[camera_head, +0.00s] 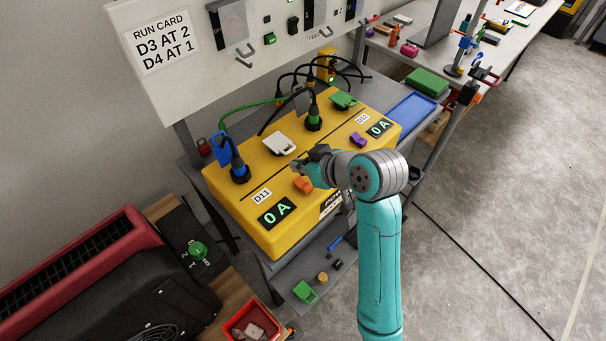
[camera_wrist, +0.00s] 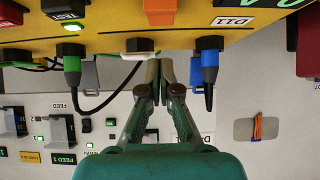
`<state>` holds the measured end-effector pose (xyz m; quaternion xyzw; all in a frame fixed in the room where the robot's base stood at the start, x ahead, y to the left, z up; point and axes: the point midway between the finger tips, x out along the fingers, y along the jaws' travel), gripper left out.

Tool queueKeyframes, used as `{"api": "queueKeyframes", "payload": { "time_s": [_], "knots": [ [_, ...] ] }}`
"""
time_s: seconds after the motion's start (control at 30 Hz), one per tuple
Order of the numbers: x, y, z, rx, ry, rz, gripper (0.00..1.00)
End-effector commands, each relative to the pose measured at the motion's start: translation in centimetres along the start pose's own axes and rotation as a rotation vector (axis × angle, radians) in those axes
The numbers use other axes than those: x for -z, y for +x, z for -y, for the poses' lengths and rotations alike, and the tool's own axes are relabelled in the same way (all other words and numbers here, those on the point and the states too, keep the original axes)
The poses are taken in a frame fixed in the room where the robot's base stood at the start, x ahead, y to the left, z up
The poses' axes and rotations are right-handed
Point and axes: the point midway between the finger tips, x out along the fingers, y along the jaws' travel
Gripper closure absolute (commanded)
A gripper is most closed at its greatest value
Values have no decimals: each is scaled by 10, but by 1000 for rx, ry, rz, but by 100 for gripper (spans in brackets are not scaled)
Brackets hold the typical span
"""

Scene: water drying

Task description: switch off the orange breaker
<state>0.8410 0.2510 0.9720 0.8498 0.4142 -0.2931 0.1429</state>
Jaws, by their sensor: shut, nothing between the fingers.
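The orange breaker (camera_head: 303,185) is a small orange block on the top face of the yellow power box (camera_head: 225,183), near the "D11" label. It also shows at the top edge of the wrist view (camera_wrist: 160,12), partly cut off. My gripper (camera_head: 299,165) is just behind the breaker in the head view, above the box, and partly hidden by my wrist. In the wrist view my gripper (camera_wrist: 160,66) has its fingers together and empty, with the fingertips apart from the orange breaker. I cannot tell the breaker's switch position.
A white cover (camera_head: 279,144), a blue plug (camera_head: 239,172), a green plug (camera_head: 313,118) and a purple switch (camera_head: 358,139) stand on the box. Both displays, one beside D11 (camera_head: 277,213), read 0 A. Cables run behind, below the run card panel (camera_head: 190,75).

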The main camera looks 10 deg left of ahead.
Motion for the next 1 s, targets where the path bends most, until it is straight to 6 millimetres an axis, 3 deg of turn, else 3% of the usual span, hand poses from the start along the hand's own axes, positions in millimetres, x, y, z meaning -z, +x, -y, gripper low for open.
{"api": "queueKeyframes", "payload": {
  "time_s": [0.07,0.3,0.5,0.7,1.0],
  "knots": [
    [17,-2,-2,-1,-2,-3,100],
    [27,-53,-3,-4,0,-3,100],
    [34,-84,-3,-3,0,-2,100],
    [38,-98,-2,-1,1,-1,100],
    [38,-99,-2,0,1,1,100]
  ]
}}
